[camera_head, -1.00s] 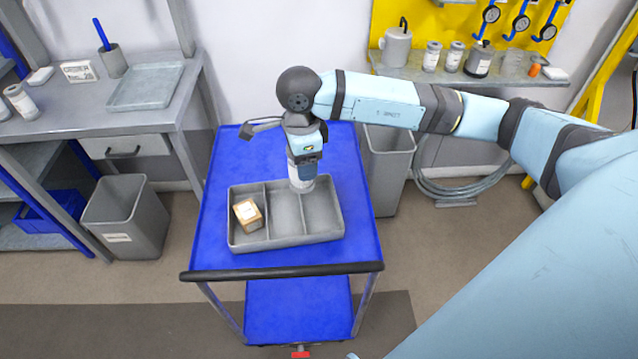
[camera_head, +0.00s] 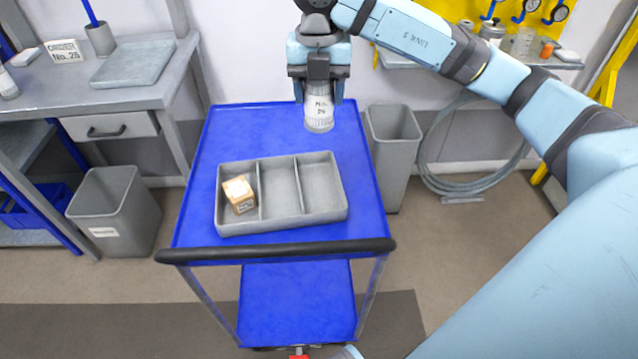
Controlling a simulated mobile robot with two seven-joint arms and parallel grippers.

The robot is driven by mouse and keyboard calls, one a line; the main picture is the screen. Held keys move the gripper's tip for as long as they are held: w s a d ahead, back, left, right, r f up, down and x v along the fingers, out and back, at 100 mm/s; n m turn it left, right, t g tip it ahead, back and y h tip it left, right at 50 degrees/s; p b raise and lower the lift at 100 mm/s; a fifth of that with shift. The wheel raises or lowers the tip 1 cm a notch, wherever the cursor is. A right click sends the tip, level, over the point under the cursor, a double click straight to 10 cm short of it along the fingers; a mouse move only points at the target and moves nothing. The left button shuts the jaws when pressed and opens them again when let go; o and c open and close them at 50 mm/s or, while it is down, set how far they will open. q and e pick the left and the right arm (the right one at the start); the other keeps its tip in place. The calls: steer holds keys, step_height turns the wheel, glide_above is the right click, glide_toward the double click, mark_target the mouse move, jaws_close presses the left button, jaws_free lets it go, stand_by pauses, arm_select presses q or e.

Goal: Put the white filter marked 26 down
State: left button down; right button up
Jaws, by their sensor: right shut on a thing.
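My right gripper (camera_head: 319,92) is shut on a white cylindrical filter (camera_head: 319,112), upright, with dark print on its label that looks like "No. 26". The filter shows above the far part of the blue cart (camera_head: 225,130), behind the grey tray, and appears raised off the surface. The grey three-compartment tray (camera_head: 282,222) sits on the cart's top. A tan box (camera_head: 239,193) lies in its left compartment. The middle and right compartments are empty.
A grey bin (camera_head: 392,150) stands right of the cart and another bin (camera_head: 113,212) stands at left. A bench (camera_head: 95,104) with a shallow tray (camera_head: 134,63) is at the left. The cart's black handle (camera_head: 280,252) crosses its near edge.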

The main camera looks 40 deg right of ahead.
mark_target(319, 123)
step_height(319, 123, down, 19)
steer(key=shift+r+b, duration=0.1)
steer(key=shift+b, duration=1)
steer(key=shift+f, duration=0.2)
steer(key=o, duration=0.9)
steer(key=shift+o, duration=0.2)
steer(key=shift+r, duration=0.15)
step_height(319, 123, up, 12)
steer(key=shift+r+p, duration=0.1)
steer(key=shift+p, duration=0.7)
